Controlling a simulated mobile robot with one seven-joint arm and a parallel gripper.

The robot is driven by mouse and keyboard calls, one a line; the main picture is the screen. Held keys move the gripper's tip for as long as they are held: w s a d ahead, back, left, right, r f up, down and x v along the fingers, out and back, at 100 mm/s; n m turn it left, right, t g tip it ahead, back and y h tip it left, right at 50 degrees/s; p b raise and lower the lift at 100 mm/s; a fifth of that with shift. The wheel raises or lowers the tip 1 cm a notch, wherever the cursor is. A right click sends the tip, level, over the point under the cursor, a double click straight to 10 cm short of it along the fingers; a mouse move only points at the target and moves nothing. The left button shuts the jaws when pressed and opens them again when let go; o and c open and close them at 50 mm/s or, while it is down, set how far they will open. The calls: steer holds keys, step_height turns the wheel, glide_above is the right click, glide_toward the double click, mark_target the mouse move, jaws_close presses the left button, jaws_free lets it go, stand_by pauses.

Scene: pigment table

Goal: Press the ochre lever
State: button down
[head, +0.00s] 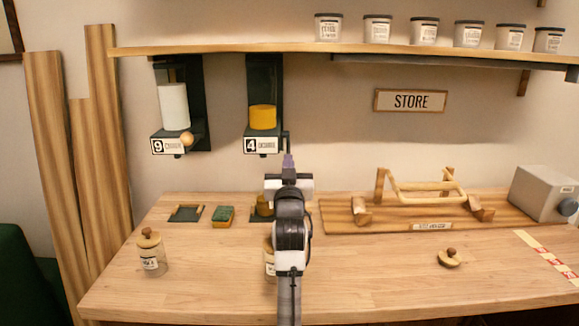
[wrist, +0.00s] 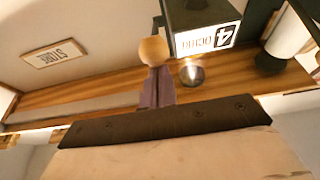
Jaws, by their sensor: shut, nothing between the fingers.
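The ochre dispenser (head: 262,118), labelled 4, hangs on the wall under the shelf with a yellow block of pigment in it. In the wrist view its label (wrist: 207,40) appears upside down. The ochre lever's round wooden knob (wrist: 154,50) shows beside a shiny metal spout (wrist: 191,73). In the head view my gripper hides the knob. My gripper (head: 288,160) is shut and empty, just below the dispenser's right side. Its purple fingertips (wrist: 156,72) are right at the knob; I cannot tell whether they touch it.
A white-filled dispenser (head: 173,108), labelled 9, hangs to the left. A wooden rack (head: 425,190) and grey box (head: 543,194) stand right. The front table middle-right is mostly clear.

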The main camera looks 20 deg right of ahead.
steer(key=shift+w+f, duration=0.25)
steer(key=shift+f, duration=0.7)
step_height(320, 180, up, 22)
steer(key=b, duration=0.3)
steer(key=shift+s, duration=0.3)
steer(key=shift+f, duration=0.1)
stand_by(2.2)
